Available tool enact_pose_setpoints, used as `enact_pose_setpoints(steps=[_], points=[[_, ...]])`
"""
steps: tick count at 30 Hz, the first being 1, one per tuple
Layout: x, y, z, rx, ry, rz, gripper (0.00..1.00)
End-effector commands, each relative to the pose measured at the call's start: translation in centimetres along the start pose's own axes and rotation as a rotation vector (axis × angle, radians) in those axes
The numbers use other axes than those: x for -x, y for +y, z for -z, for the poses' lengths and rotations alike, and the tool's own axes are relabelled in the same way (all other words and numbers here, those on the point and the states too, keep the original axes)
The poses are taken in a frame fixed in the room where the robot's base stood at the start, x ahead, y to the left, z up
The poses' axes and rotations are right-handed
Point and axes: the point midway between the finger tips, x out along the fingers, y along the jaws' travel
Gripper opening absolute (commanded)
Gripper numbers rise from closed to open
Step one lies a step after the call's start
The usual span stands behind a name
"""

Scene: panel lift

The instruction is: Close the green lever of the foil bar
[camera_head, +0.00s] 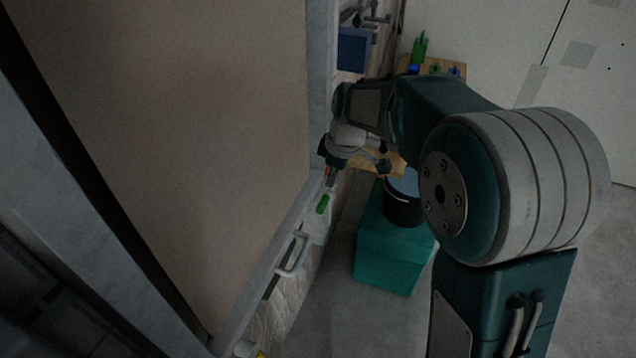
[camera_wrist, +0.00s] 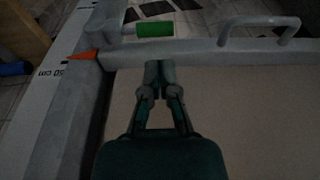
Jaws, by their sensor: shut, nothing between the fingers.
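The green lever (camera_head: 322,204) lies along the grey foil bar at the lower right edge of the large beige panel. In the wrist view the green lever (camera_wrist: 155,29) is a short cylinder on a grey stem, lying sideways just beyond the bar (camera_wrist: 210,54). My gripper (camera_wrist: 159,66) is shut and empty, its fingertips over the panel side of the bar, apart from the lever in the picture. In the head view my gripper (camera_head: 330,176) is small and dark, just above the lever; its fingertips are hard to make out.
A grey handle (camera_head: 293,252) stands on the bar, also in the wrist view (camera_wrist: 260,28). An orange pointer (camera_wrist: 84,57) sits by a scale marked 50 cm. A teal box (camera_head: 385,262) with a black bucket (camera_head: 403,210) stands to the right. Floor between is clear.

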Motion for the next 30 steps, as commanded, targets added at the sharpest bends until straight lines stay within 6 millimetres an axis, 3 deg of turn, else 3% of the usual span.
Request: enact_pose_setpoints(steps=[6, 12, 30], points=[[-4.2, -0.1, -0.1, -0.001, -0.003, 0.004, 0.0], [-6.4, -0.1, 0.0, 0.001, -0.001, 0.0, 0.0], [-7.1, -0.2, 0.1, 0.004, -0.001, -0.019, 0.0]])
